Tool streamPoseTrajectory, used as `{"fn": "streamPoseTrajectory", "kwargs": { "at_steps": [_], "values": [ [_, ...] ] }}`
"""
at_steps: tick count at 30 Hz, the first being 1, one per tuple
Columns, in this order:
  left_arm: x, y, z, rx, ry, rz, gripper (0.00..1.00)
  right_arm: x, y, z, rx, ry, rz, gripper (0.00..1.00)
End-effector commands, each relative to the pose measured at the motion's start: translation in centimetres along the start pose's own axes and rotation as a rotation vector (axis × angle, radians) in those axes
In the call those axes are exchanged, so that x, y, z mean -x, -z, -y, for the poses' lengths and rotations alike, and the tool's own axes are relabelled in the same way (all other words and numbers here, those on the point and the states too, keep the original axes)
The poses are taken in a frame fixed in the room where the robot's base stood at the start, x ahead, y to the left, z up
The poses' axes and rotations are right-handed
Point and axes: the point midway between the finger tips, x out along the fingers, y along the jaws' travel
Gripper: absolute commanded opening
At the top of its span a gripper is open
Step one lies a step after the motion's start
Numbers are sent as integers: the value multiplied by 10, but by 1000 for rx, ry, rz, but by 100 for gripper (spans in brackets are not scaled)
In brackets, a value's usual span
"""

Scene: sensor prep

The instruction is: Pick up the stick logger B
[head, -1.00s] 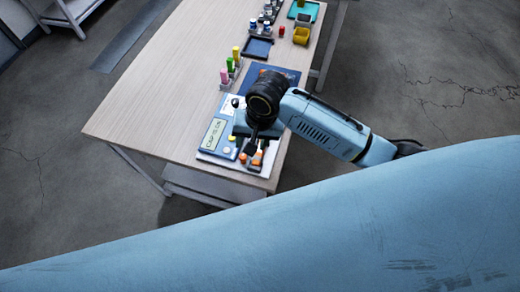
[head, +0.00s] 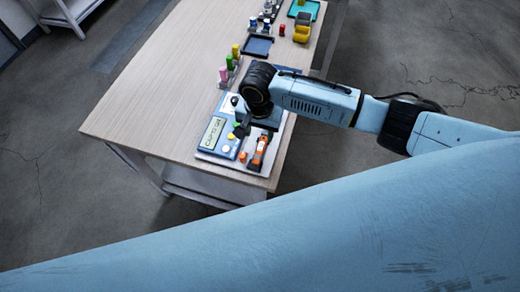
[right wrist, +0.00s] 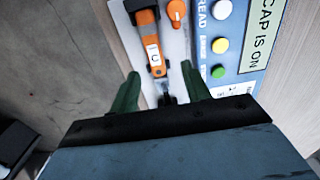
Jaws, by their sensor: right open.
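An orange and black stick device (head: 259,152) lies on a pale board at the near end of the table. In the right wrist view the stick (right wrist: 150,40) has a white label; its letter looks like a C, and I cannot read a B. My right gripper (head: 241,130) is over the board, beside the stick's far end. In the right wrist view its green fingers (right wrist: 161,88) are apart with nothing held between them. The stick's dark end lies in line with the gap. I cannot tell the height above it. My left gripper is not in view.
A blue reader panel (head: 217,137) beside the stick displays "CAP IS ON" in the right wrist view (right wrist: 262,40). An orange knob (right wrist: 177,12) lies between them. The table's left side is clear.

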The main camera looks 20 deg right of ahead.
Motion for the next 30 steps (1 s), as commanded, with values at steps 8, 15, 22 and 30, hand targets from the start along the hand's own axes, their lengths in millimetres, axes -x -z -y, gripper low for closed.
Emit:
{"fn": "streamPoseTrajectory", "kwargs": {
  "at_steps": [8,15,22,30],
  "values": [
    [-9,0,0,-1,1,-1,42,-40,-1,-7,0,-3,0,47],
    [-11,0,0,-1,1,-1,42,-51,-1,-7,0,-1,-1,47],
    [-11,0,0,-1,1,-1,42,-50,-1,-7,0,0,-1,34],
    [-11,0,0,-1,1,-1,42,-50,-1,-7,0,0,-1,0]
  ]
}}
